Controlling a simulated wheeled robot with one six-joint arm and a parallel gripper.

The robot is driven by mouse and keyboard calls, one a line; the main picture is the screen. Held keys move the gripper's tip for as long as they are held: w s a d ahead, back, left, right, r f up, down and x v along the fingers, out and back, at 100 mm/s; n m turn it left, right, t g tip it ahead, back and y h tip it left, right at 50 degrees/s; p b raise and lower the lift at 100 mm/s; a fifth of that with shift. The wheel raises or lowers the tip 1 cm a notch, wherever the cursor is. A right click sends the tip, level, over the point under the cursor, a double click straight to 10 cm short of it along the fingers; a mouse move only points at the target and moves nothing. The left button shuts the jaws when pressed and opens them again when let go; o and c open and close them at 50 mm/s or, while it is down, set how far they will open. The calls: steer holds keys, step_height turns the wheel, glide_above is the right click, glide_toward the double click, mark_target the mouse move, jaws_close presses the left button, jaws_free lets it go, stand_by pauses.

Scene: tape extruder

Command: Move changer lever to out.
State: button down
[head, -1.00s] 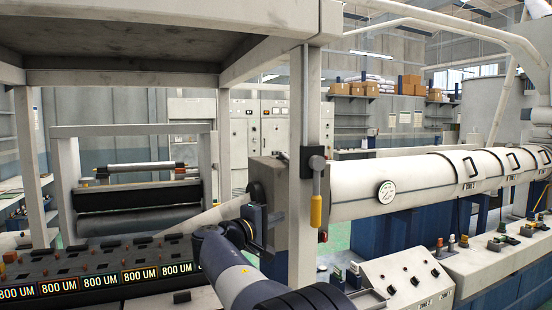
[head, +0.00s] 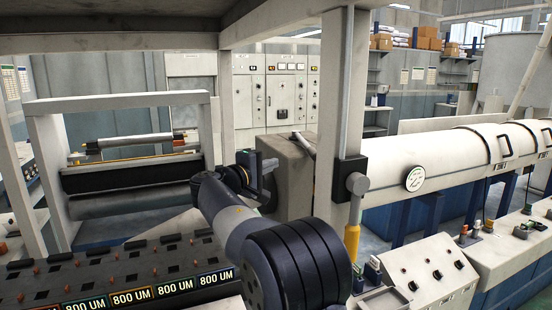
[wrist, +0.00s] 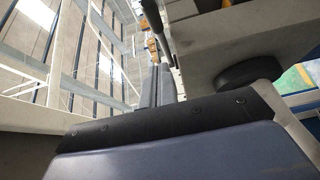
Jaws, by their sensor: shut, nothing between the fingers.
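A short grey lever (head: 304,144) sticks up at a slant from the top of a grey block (head: 290,170) at the pipe's left end. It looks like the changer lever; I see no label on it. In the wrist view a dark-gripped rod (wrist: 152,16), likely this lever, stands beyond my fingertips next to the block (wrist: 235,40). My gripper (head: 268,168) is at the block's left face, apart from the lever. In the wrist view my gripper (wrist: 157,82) has its fingers together and empty.
A column with a black box (head: 350,175) and hanging yellow handle (head: 352,242) stands right of the block. A white pipe (head: 440,172) runs right. A roller frame (head: 120,100) stands left.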

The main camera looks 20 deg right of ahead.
mark_target(312, 159)
steer(key=p+x, duration=0.1)
steer(key=x, duration=0.2)
steer(key=s+p+x, duration=0.1)
steer(key=x, duration=0.3)
steer(key=s+d+p+x, duration=0.1)
steer(key=p+x, duration=0.1)
steer(key=x, duration=0.1)
steer(key=shift+w+d+r, duration=0.1)
steer(key=shift+w+d, duration=0.05)
steer(key=shift+d, duration=0.5)
steer(key=d, duration=0.1)
steer(key=d+b, duration=0.1)
steer(key=s+d+b, duration=0.1)
steer(key=shift+d+f, duration=0.1)
steer(key=shift+f, duration=0.2)
steer(key=shift+s+d+r, duration=0.2)
steer(key=shift+d, duration=0.1)
